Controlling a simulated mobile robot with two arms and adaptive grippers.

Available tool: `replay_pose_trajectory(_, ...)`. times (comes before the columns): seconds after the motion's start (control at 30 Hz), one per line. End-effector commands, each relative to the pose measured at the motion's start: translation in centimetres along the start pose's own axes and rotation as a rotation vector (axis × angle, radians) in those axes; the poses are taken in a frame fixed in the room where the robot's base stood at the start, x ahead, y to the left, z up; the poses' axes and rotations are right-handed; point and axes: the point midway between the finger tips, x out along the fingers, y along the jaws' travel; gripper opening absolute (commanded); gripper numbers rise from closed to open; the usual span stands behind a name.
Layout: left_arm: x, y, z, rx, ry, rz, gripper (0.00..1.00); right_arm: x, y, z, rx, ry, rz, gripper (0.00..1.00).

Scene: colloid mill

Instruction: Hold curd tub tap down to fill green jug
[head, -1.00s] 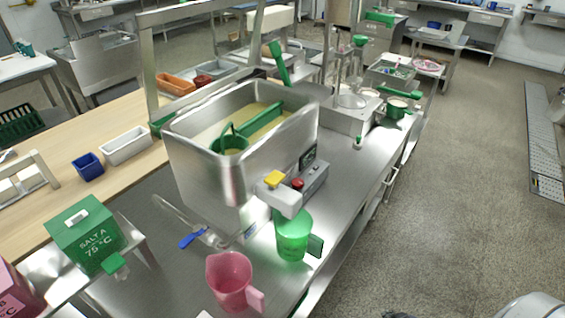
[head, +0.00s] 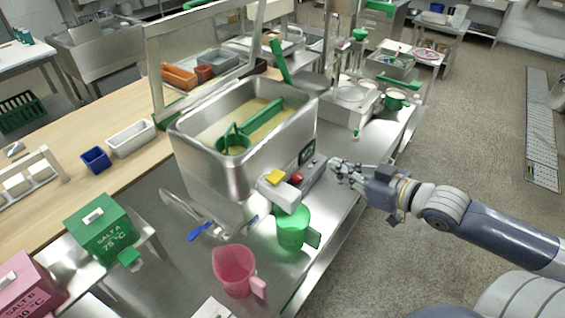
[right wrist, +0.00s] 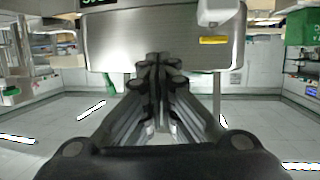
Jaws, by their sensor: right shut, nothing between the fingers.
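The curd tub (head: 205,170) is a deep steel vat of pale yellow curd with a green utensil in it. Its tap, a pale block with a yellow top (head: 275,177), sticks out at the front corner next to a red button (head: 297,178). The green jug (head: 293,230) stands upright on the steel bench under the tap. My right gripper (head: 335,167) is to the right of the tap and control box, apart from the tap. In the right wrist view its fingers (right wrist: 158,62) are together and empty, facing a steel panel. My left gripper is not in view.
A pink jug (head: 233,270) stands on the bench left of the green jug. A blue-handled tool (head: 200,231) lies by the tub.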

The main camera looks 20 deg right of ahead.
Motion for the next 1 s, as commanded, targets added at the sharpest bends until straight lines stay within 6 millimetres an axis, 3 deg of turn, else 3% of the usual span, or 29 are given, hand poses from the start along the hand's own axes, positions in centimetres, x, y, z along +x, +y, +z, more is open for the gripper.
replay_pose_trajectory(0.03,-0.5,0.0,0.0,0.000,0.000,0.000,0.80,-0.2,-1.8,-1.8,-0.007,0.012,-0.043,0.00)
replay_pose_trajectory(0.1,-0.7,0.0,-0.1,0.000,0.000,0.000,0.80,-0.5,-3.8,-3.5,-0.009,0.026,-0.089,0.00)
replay_pose_trajectory(0.3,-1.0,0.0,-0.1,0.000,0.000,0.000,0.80,-1.0,-6.8,-5.7,-0.013,0.044,-0.159,0.00)
replay_pose_trajectory(1.0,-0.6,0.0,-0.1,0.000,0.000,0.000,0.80,0.0,-7.1,-6.0,-0.012,0.050,-0.162,0.00)
